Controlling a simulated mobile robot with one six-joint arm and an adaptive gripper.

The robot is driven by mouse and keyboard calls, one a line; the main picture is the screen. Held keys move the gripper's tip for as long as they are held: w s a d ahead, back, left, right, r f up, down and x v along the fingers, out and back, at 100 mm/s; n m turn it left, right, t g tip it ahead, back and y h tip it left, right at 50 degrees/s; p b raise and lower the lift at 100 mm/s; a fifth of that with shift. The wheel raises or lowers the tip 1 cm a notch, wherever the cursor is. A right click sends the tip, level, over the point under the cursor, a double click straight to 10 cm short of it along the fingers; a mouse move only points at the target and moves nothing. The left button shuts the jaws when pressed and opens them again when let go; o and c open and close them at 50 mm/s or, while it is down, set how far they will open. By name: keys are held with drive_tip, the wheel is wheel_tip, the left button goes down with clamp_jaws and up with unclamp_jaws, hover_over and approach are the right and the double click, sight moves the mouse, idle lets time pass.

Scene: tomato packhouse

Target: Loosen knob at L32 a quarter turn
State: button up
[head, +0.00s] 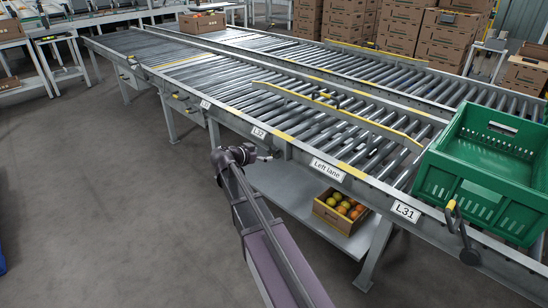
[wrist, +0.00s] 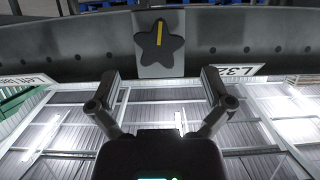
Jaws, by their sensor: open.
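The knob (wrist: 159,43) is a dark five-lobed star with a yellow stripe, on a grey plate on the conveyor's side rail. In the wrist view its stripe stands nearly upright, leaning slightly. The L32 label (wrist: 237,70) shows upside down to the right of it; the label also shows on the rail in the head view (head: 259,132). My gripper (wrist: 160,82) is open and empty, its fingers spread to either side below the knob and apart from it. In the head view my gripper (head: 267,156) is beside the rail just right of the L32 label, and I cannot make out the knob there.
A green crate (head: 440,165) sits on the rollers at the right, above the L31 label (head: 405,211) and a yellow-tipped lever (head: 460,232). A box of tomatoes (head: 330,217) stands on the lower shelf (head: 285,190).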

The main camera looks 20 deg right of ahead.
sight(272, 154)
drive_tip(key=b+x, duration=0.2)
drive_tip(key=x, duration=0.3)
drive_tip(key=shift+w+d+f, duration=0.15)
drive_tip(key=shift+d+f, duration=0.1)
drive_tip(key=shift+w+d+f, duration=0.1)
drive_tip(key=shift+d, duration=0.35)
drive_tip(key=c, duration=0.9)
